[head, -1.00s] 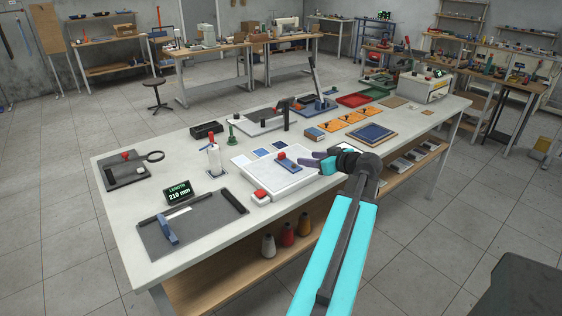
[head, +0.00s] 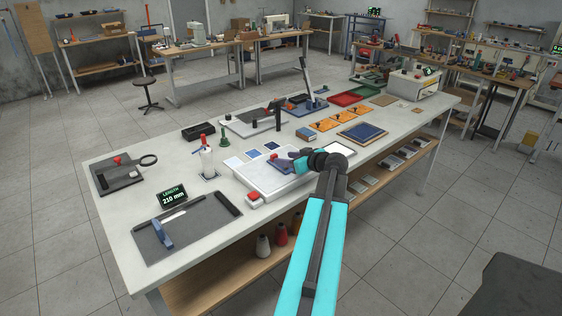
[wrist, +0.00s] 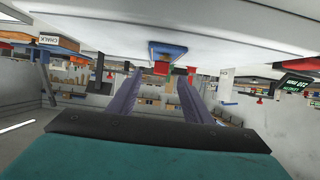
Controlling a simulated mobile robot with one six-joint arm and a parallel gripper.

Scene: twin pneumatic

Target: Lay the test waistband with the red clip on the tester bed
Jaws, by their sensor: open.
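A small blue piece with a red part on it (head: 278,160) lies on a white board (head: 258,187) near the table's middle. It looks like the waistband with the red clip, but it is too small to be sure. In the wrist view the blue piece (wrist: 168,49) shows beyond and between the fingers, apart from them. My gripper (head: 295,157) is open and empty, close to the right of the piece; its two purple fingers (wrist: 155,88) stand apart in the wrist view. I cannot tell which surface is the tester bed.
A red button (head: 253,197) is at the white board's front corner. Orange plates (head: 328,124) and a blue pad (head: 362,133) lie behind right.

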